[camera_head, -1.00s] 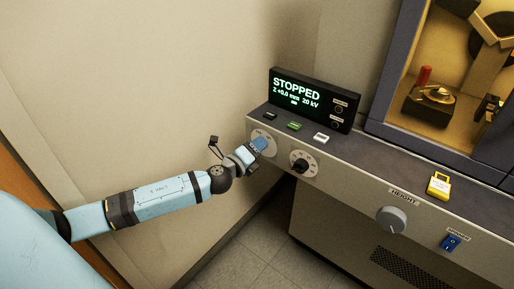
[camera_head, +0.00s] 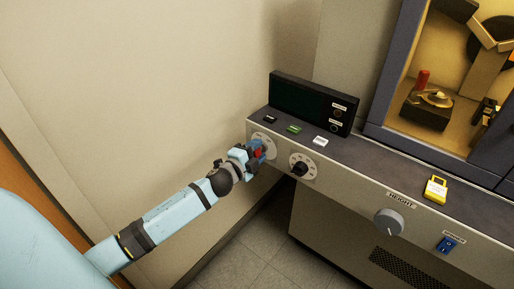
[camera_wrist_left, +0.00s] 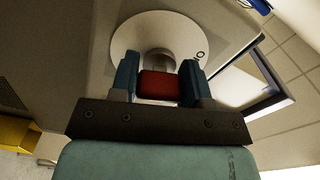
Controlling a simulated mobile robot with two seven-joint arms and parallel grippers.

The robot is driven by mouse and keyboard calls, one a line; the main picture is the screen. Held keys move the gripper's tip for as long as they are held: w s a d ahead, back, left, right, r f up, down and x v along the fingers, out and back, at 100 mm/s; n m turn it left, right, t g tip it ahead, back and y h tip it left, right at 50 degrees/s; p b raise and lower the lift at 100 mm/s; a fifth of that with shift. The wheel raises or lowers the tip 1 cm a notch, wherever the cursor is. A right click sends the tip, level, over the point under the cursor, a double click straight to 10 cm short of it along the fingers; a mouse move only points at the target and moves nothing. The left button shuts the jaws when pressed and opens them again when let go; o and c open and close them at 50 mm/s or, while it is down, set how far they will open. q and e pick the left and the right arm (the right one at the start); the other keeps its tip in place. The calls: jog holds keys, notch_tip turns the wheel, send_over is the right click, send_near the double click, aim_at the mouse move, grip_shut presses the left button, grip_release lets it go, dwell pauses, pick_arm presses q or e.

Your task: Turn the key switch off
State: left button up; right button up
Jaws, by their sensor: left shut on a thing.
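The key switch has a round pale plate (camera_head: 270,141) at the left end of the console front. It fills the top middle of the left wrist view (camera_wrist_left: 130,38), with a metal barrel (camera_wrist_left: 158,60) at its centre. A red key (camera_wrist_left: 158,86) sits at the barrel. My left gripper (camera_head: 261,149) is at the switch, its blue fingers (camera_wrist_left: 160,80) shut on the red key from both sides. The key shows as a small red patch in the head view. Most of the plate's markings are hidden by the gripper. My right gripper is not in view.
A second dial with a black knob (camera_head: 300,168) is just right of the switch. The display (camera_head: 300,98) above is dark.

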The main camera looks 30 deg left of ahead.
pick_arm(q)
jog(key=shift+n+p, duration=0.65)
jog(key=shift+n, duration=0.55)
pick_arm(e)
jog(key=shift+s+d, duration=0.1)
pick_arm(q)
jog(key=shift+n, duration=0.3)
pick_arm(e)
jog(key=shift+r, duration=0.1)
pick_arm(q)
jog(key=o, duration=0.9)
jog(key=s, duration=0.9)
jog(key=s+a+p, duration=0.1)
jog(key=s, duration=0.3)
jog(key=shift+s, duration=0.4)
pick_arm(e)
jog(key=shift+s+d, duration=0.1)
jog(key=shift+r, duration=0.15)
